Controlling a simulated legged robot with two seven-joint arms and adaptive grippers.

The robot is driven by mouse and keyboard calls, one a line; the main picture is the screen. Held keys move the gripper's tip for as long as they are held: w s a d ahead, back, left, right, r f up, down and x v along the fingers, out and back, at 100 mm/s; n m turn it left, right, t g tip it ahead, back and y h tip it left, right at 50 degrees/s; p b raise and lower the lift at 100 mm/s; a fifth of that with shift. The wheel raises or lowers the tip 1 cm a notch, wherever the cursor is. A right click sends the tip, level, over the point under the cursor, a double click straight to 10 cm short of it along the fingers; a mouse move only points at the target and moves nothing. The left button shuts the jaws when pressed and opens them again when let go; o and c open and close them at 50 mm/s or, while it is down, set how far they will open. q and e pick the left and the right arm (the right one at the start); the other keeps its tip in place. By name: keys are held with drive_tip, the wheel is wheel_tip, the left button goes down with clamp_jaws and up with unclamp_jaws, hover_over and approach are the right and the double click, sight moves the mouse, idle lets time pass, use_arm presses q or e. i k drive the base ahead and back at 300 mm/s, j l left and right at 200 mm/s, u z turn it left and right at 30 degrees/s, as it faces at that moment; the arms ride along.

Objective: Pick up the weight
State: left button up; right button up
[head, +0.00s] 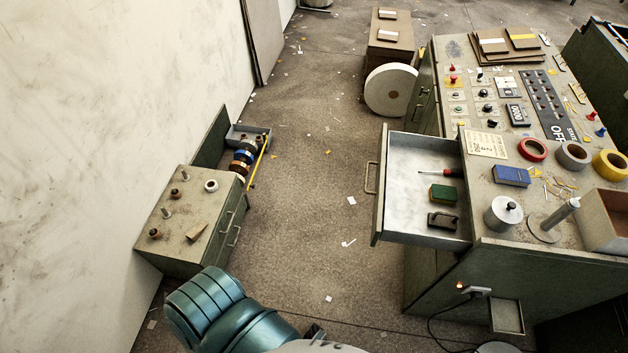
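A squat silver cylinder with a dark knob on top, which looks like the weight (502,214), stands upright on the near part of the grey-green workbench (480,205). It stands just left of a metal post on a round base (545,226) and below a blue box (511,176). Nothing holds it. A teal link of my own arm shows at the bottom left, far from the weight. Neither gripper's fingers can be made out in the head view.
An open drawer (408,226) juts left from the bench, holding a screwdriver, a green block and a dark object. Tape rolls (533,149) and a tan box (608,214) are near the weight. A low cabinet (165,255) stands left; the floor between is mostly clear.

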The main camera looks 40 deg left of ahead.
sight(438, 220)
drive_tip(key=k+j+u, duration=0.4)
drive_tip(key=i+j+z, duration=0.5)
drive_tip(key=i+j, duration=0.5)
drive_tip(key=i, duration=0.05)
